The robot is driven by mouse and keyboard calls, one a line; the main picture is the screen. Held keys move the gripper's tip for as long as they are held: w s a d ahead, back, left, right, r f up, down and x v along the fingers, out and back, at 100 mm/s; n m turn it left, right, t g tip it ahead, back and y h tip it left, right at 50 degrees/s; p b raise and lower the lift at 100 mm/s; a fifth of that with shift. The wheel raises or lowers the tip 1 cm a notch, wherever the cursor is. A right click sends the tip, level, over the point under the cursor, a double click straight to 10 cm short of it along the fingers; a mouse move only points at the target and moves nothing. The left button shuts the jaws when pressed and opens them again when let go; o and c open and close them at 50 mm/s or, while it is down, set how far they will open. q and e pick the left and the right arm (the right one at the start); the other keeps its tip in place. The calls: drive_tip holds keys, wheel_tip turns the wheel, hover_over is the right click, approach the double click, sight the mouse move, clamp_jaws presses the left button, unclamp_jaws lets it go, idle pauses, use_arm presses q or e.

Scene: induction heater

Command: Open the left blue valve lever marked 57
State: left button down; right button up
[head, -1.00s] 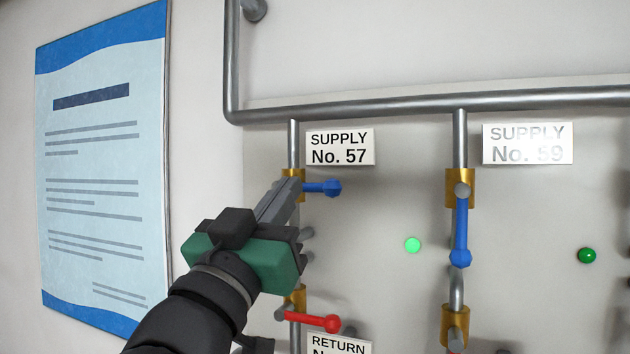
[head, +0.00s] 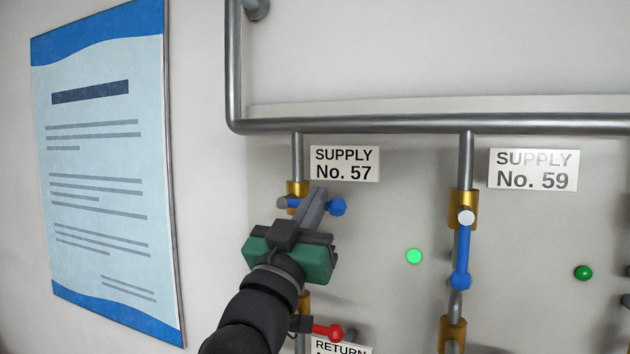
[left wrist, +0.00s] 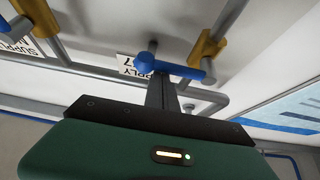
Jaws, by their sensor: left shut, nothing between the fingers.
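The blue lever of supply No. 57 (head: 337,207) points right, roughly level, from its brass valve body (head: 297,188) under the SUPPLY No. 57 label (head: 345,164). My left gripper (head: 318,196) is shut and empty, its fingers crossing in front of the lever and hiding its middle. In the left wrist view the lever (left wrist: 178,69) runs across just past the shut fingertips (left wrist: 161,84), with its knob end at left and the brass valve (left wrist: 208,48) at right. I cannot tell whether the fingers touch it. My right gripper is not in view.
The blue lever of No. 59 (head: 462,255) hangs down at right. A red lever (head: 328,332) sits below my left arm, near the RETURN label (head: 340,346). A grey pipe (head: 430,125) crosses above. A lit green lamp (head: 414,256) is between the valves.

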use_arm(q)
drive_tip(key=shift+s+a+f, duration=0.1)
drive_tip(key=shift+a, duration=0.2)
drive_tip(key=shift+d, duration=0.15)
